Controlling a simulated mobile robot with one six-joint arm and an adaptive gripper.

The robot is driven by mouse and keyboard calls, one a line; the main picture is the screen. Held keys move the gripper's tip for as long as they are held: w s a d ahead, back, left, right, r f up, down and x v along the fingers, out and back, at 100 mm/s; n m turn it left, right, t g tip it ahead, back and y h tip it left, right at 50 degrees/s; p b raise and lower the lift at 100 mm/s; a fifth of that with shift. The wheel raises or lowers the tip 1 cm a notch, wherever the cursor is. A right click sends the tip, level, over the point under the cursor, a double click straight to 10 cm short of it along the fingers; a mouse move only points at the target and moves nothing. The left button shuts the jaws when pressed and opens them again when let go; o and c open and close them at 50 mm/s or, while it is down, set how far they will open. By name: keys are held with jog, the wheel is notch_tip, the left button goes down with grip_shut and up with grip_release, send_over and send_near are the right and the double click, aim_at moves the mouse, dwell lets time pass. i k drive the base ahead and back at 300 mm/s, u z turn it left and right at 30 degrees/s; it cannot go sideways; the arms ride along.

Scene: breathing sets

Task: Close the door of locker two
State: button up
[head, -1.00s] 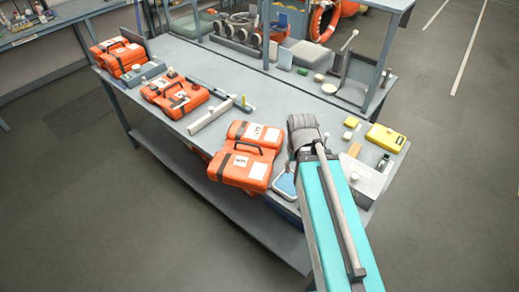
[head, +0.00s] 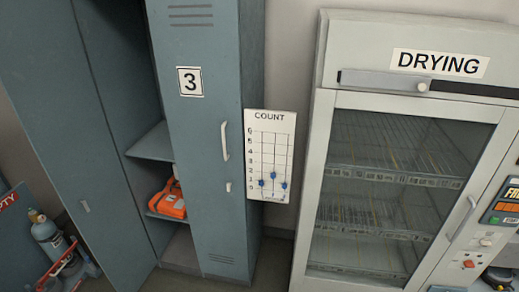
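A blue-grey locker stands open at the left in the head view, left of the locker marked 3 (head: 190,82). Its door (head: 60,110) is swung out to the left, with its inner face and a small catch showing. No number shows on this door or locker, so I cannot read whether it is locker two. Inside are a shelf (head: 152,143) and, lower down, an orange case (head: 168,202). The door of locker 3 looks shut, with a pale handle (head: 225,141). My gripper is not in view.
A count board (head: 270,155) hangs right of locker 3. A drying cabinet (head: 400,180) with a closed glass door stands at the right. A blue-grey cylinder (head: 47,236) and red gear are at the lower left, near the open door.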

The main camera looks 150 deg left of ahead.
aim_at(46, 79)
jog(key=u, duration=5.4)
